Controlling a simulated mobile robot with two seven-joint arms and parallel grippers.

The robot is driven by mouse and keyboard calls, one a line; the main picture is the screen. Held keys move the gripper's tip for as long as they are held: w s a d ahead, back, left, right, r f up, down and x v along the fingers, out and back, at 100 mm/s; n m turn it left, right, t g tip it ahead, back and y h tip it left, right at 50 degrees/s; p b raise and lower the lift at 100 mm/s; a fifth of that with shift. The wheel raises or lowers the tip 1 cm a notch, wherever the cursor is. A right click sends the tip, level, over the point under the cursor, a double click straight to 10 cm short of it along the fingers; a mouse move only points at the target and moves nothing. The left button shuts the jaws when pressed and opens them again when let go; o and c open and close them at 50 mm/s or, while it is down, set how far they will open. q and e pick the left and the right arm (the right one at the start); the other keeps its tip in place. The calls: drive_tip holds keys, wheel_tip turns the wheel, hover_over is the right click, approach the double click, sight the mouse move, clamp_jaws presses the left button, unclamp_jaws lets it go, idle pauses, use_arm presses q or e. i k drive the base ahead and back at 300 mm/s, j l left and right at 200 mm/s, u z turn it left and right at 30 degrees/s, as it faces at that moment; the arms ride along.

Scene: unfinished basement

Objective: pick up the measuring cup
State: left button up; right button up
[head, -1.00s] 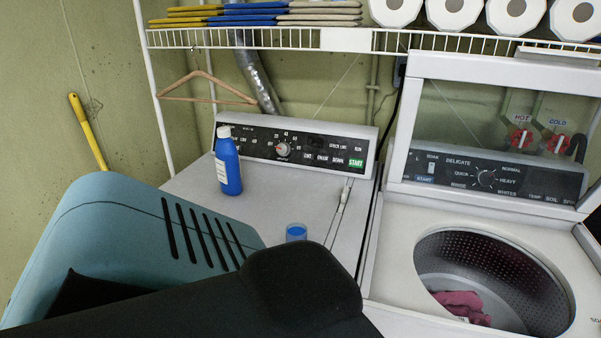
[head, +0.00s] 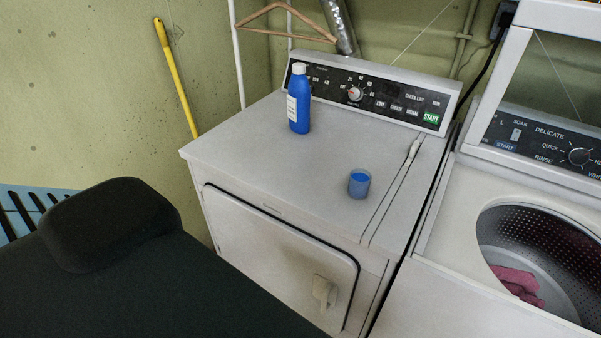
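The measuring cup (head: 359,185) is a small cup, blue inside, standing upright on the white top of the dryer (head: 250,150), near its front right. A blue bottle (head: 299,100) with a white cap stands behind it to the left. Neither of my grippers is in view. A large dark rounded shape fills the lower left; no fingers show on it. Nothing touches the cup.
An open washer (head: 448,220) with red cloth (head: 518,283) in its drum stands at right. A blue slotted basket (head: 22,206) shows at the left edge. A yellow handle (head: 176,78) leans on the wall. The dryer top around the cup is mostly clear.

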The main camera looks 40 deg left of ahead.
sight(359, 179)
drive_tip(key=u, duration=0.75)
drive_tip(key=j, duration=0.25)
drive_tip(key=k+z, duration=0.05)
